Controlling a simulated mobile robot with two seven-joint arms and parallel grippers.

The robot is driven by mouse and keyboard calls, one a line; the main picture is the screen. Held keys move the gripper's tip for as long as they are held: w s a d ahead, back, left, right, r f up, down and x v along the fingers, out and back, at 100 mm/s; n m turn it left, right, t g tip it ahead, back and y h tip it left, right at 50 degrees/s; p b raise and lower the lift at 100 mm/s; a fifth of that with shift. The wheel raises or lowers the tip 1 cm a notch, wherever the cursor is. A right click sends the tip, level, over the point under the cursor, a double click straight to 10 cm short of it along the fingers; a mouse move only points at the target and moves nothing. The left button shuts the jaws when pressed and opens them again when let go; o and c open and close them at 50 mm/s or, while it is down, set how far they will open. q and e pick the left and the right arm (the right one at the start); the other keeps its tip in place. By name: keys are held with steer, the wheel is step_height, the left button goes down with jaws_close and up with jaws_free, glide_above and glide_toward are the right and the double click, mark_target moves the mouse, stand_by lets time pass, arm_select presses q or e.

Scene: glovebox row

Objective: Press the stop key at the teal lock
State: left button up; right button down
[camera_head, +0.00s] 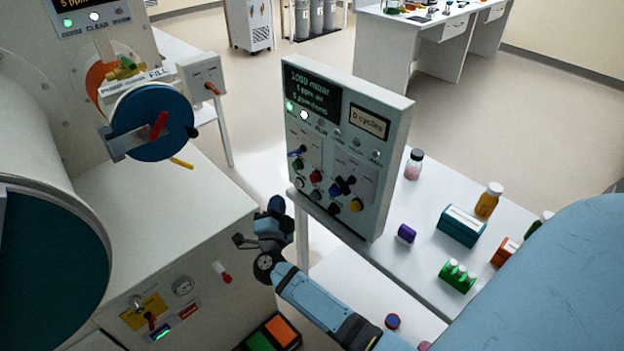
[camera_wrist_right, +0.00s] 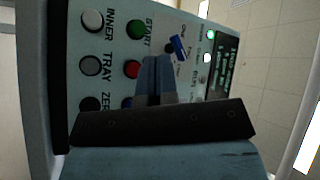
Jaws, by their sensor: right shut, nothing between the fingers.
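A grey upright control panel (camera_head: 390,130) stands on the white table, with a dark screen and rows of coloured keys. Its red key (camera_head: 316,176) lies below right of the green key (camera_head: 298,164). In the right wrist view the red key (camera_wrist_right: 132,68) sits beside the green START key (camera_wrist_right: 135,28); its own label is hidden behind my fingers. My right gripper (camera_head: 277,203) is shut and empty, in front of the panel's lower left. Its fingertips (camera_wrist_right: 157,62) overlap the panel face beside the red key; contact cannot be told. A large teal round door (camera_head: 45,270) is at left.
A smaller blue round door (camera_head: 160,122) with a red handle is on the white cabinet. Open floor lies behind.

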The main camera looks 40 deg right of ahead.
steer(key=d, duration=0.8)
steer(key=shift+w, duration=0.35)
steer(key=shift+d, duration=0.15)
stand_by(1.5)
steer(key=shift+d, duration=0.25)
steer(key=shift+w+d+p, duration=0.1)
steer(key=shift+d+p, duration=0.3)
steer(key=shift+d, duration=0.25)
stand_by(0.8)
stand_by(0.3)
steer(key=shift+a, duration=1.05)
steer(key=shift+s+a+p, duration=0.15)
steer(key=shift+a+p, duration=0.1)
steer(key=shift+a, duration=1)
steer(key=shift+s+a+p, duration=0.15)
steer(key=shift+a+p, duration=0.05)
steer(key=shift+a, duration=1.05)
